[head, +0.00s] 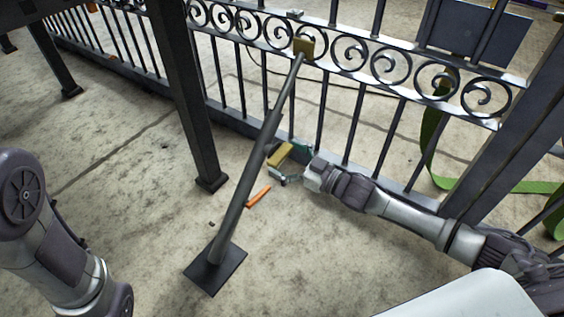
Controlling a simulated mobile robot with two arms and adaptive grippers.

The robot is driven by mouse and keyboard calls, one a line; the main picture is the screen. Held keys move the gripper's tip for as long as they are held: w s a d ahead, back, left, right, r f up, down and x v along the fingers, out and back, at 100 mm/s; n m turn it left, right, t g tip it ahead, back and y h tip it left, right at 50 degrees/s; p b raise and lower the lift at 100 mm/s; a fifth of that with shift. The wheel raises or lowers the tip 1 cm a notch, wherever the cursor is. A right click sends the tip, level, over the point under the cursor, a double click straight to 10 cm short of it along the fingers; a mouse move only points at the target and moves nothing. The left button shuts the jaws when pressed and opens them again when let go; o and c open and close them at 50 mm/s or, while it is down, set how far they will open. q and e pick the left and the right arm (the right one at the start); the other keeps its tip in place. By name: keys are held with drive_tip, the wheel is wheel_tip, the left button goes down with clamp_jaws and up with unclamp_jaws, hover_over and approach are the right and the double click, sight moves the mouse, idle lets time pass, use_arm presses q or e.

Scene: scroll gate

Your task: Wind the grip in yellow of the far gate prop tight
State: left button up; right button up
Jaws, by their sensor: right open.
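A grey gate prop (240,190) leans up from a dark square base plate (215,268) on the floor. Its top, a small yellowish block (303,47), meets the scrollwork band of the gate (362,64). A short yellow grip (280,155) shows beside the middle of the pole. My right gripper (279,164) reaches in from the right and is open around or right beside the yellow grip; I cannot tell whether it touches. My left arm shows at the lower left; its gripper is outside the picture.
An orange bar (258,196) shows beside the pole, low down. A dark post (182,95) stands left of the prop. A green strap (438,130) hangs and lies at the right. The concrete floor (120,200) left of the prop is clear.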

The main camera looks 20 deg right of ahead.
drive_tip(key=shift+w+a, duration=0.25)
drive_tip(key=shift+w, duration=0.1)
drive_tip(key=shift+c, duration=0.2)
drive_tip(key=c, duration=0.8)
drive_tip(key=shift+c, duration=0.2)
